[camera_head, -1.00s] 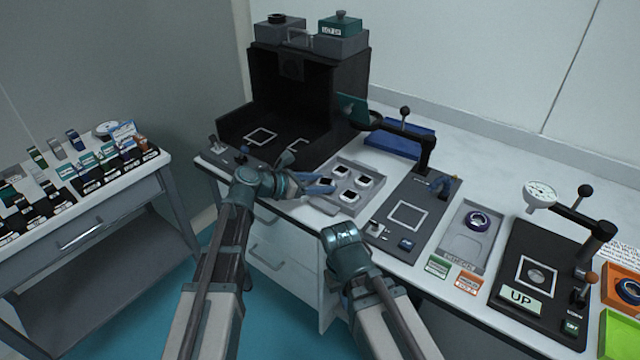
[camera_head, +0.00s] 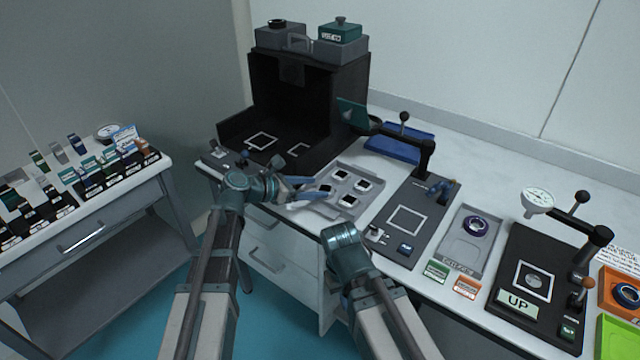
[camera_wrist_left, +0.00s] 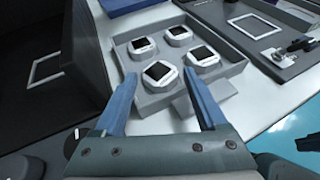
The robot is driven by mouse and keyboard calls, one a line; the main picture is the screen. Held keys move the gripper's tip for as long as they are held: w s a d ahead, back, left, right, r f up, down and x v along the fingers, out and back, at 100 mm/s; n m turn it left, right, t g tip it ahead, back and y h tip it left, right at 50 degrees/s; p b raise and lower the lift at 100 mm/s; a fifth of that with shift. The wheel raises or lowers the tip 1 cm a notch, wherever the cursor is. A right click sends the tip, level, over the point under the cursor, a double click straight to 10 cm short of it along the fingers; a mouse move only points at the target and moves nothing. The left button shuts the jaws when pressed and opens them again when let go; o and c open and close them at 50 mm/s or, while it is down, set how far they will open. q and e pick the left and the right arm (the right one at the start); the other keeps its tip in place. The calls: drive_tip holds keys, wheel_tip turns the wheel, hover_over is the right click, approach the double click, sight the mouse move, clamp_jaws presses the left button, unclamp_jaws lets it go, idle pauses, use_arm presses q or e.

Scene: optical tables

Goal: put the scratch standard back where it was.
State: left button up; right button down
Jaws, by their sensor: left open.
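A grey tray (camera_head: 374,204) on the table holds several white square holders, each with a dark plate. I cannot tell which is the scratch standard. The holder nearest my left gripper shows in the head view (camera_head: 324,188) and in the left wrist view (camera_wrist_left: 160,74). My left gripper (camera_head: 320,185) is open, its blue fingers reaching in over the tray's near left side. In the left wrist view the fingertips (camera_wrist_left: 160,77) stand either side of the nearest holder; I see no grip on it. My right arm ends low in front of the table; its fingers are hidden.
A black open-fronted box (camera_head: 308,105) stands behind the tray. A dark fixture plate (camera_head: 428,190) with a post and lever stands to the right. A grey tray with a purple ring (camera_head: 476,224) and a gauge stand lie farther right. A side table (camera_head: 115,225) is at left.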

use_arm(q)
drive_tip(key=p+v, duration=0.3)
drive_tip(key=v, duration=0.6)
drive_tip(key=shift+a+r, duration=0.1)
drive_tip(key=shift+r, duration=0.05)
